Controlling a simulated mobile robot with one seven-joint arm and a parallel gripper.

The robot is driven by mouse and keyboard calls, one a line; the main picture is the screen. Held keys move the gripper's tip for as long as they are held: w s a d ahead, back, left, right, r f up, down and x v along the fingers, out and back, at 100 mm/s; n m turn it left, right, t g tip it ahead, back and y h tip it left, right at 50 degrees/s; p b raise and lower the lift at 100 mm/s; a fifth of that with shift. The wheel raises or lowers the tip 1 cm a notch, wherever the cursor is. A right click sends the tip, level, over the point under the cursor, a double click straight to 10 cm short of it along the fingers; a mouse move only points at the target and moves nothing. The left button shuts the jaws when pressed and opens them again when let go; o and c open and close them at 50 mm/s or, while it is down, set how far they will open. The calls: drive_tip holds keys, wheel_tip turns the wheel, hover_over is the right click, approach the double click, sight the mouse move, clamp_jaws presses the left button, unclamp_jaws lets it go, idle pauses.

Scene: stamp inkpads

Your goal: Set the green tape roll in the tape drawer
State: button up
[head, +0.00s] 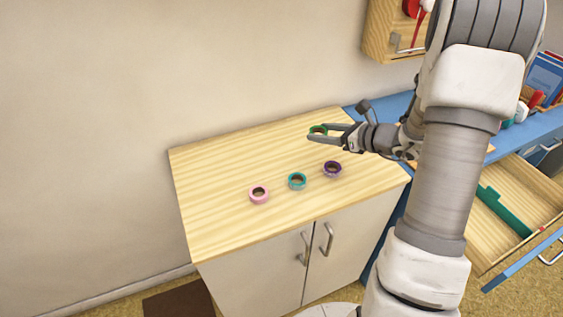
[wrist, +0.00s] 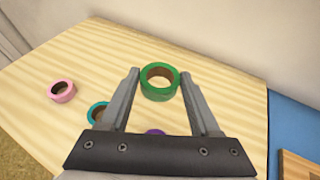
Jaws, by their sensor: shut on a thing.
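The green tape roll (head: 318,128) is between the fingertips of my gripper (head: 320,134), above the back part of the wooden cabinet top. In the wrist view the green roll (wrist: 159,92) shows its brown core, with my gripper's fingers (wrist: 160,78) on either side of it. My gripper is shut on the roll. An open wooden drawer (head: 520,190) is at the right, partly hidden behind my arm. A long green piece (head: 505,211) lies inside it. I cannot read any label on the drawer.
Pink (head: 259,195), teal (head: 297,181) and purple (head: 332,169) tape rolls stand on the wooden cabinet top (head: 225,165). A blue desk surface (head: 395,104) adjoins at the right. A wooden wall box (head: 385,35) hangs above. The cabinet top's left side is clear.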

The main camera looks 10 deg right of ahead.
drive_tip(key=b, duration=0.2)
hover_over(288, 165)
wheel_tip(288, 165, down, 6)
drive_tip(key=shift+w+r, duration=0.1)
drive_tip(key=shift+r, duration=0.1)
wheel_tip(288, 165, down, 4)
drive_tip(key=shift+a+f+b, duration=0.1)
drive_tip(key=shift+b, duration=0.3)
drive_tip(key=shift+c, duration=0.8)
drive_tip(key=shift+f, duration=0.15)
drive_tip(key=o, duration=1.5)
